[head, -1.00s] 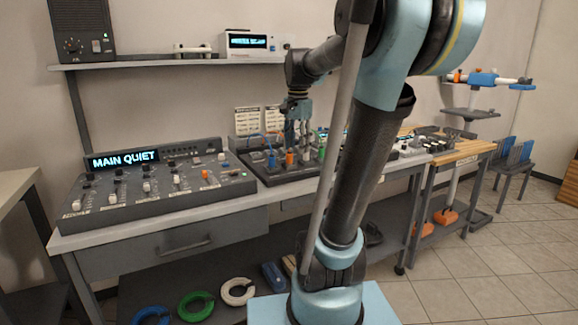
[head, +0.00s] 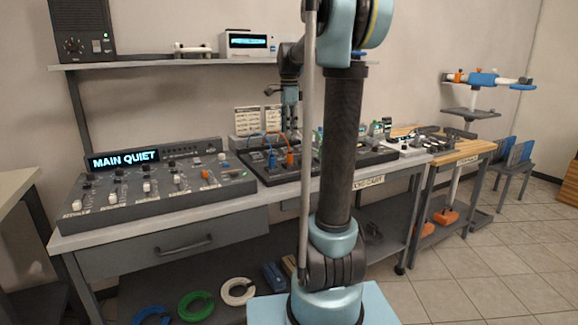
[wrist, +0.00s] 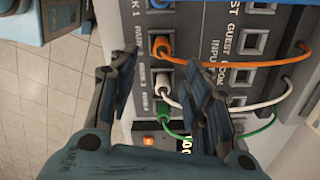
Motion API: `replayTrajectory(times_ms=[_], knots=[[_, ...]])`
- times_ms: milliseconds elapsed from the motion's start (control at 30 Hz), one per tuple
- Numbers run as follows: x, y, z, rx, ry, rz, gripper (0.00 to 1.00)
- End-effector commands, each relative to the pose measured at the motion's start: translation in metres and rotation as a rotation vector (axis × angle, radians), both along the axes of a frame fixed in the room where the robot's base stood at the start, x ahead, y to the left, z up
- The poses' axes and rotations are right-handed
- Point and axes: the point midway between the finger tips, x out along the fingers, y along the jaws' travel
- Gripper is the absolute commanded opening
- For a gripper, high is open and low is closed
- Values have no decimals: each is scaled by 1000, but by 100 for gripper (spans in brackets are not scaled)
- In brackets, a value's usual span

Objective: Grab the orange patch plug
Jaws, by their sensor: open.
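The orange patch plug (head: 290,158) stands in the patch panel on the bench. In the wrist view the orange plug (wrist: 160,48), with its orange cable, sits in a row above a white plug (wrist: 163,84) and a green plug (wrist: 163,118). My gripper (wrist: 160,63) is open and empty. Its fingertips appear on either side of the row, around the level between the orange and white plugs. In the head view my gripper (head: 290,130) hangs over the panel, just above the orange plug. Whether a finger touches anything cannot be told.
A blue plug (head: 272,158) stands just left of the orange one. A mixing console (head: 150,190) lies left of the panel, and a shelf (head: 170,63) runs above. My arm hides part of the panel's right side. Orange, white and green cables cross the panel to the right in the wrist view.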

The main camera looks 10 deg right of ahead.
Motion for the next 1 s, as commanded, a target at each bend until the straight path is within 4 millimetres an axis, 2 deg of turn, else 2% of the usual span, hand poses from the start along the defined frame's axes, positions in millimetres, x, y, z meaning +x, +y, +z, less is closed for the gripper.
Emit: replayTrajectory(times_ms=[300,667,1000], knots=[[0,0,-54,0,0,0,45],[2,-2,-80,0,0,0,45],[5,-5,-120,0,0,0,45]])
